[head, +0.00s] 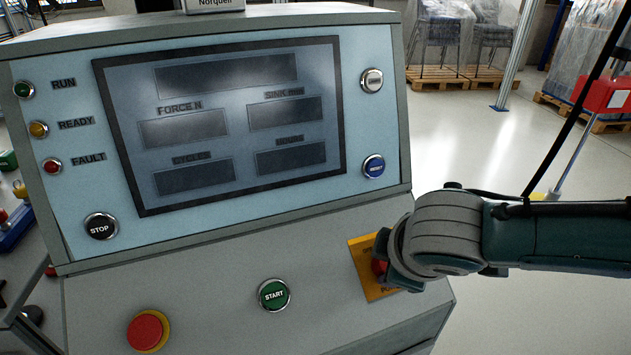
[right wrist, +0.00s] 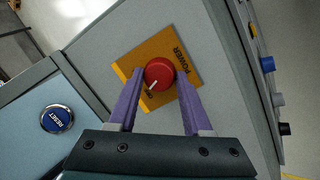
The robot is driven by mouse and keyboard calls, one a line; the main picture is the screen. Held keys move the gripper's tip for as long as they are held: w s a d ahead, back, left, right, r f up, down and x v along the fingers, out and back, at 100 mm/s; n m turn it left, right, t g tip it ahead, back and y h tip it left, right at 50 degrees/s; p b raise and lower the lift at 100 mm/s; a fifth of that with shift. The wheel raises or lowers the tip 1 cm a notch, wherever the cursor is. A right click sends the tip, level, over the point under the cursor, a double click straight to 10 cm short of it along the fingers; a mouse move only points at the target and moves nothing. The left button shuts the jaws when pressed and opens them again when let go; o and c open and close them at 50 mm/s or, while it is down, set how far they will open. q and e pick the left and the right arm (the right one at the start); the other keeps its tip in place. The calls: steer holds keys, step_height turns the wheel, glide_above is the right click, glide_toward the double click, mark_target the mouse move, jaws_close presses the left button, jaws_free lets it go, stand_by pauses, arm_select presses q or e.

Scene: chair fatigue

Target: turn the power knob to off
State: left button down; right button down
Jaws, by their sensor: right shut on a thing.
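The red power knob (head: 378,268) sits on a yellow-orange plate (head: 363,283) at the right of the console's lower panel. In the right wrist view the knob (right wrist: 158,74) has a white pointer mark directed to the lower left, towards a small label I cannot read surely. The word POWER shows on the plate (right wrist: 183,62). My right gripper (right wrist: 160,78) has its two purple fingers on either side of the knob, shut on it. In the head view my right gripper (head: 388,264) hides part of the knob and plate. My left gripper is not in view.
The green START button (head: 274,294) and a large red mushroom button (head: 147,331) are left of the plate. The blue RESET button (head: 374,167) and STOP button (head: 101,226) flank the dark display (head: 225,125). Open floor lies right of the console.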

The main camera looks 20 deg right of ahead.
steer(key=shift+n+t+p, duration=0.3)
steer(key=shift+n+p, duration=0.05)
steer(key=shift+n, duration=0.65)
steer(key=shift+c, duration=1.7)
jaws_free()
steer(key=shift+s+r, duration=0.1)
steer(key=shift+s, duration=0.05)
steer(key=p+v, duration=0.3)
steer(key=v, duration=0.6)
steer(key=shift+s+r+p, duration=0.2)
steer(key=shift+r+p, duration=0.05)
steer(key=shift+p, duration=0.15)
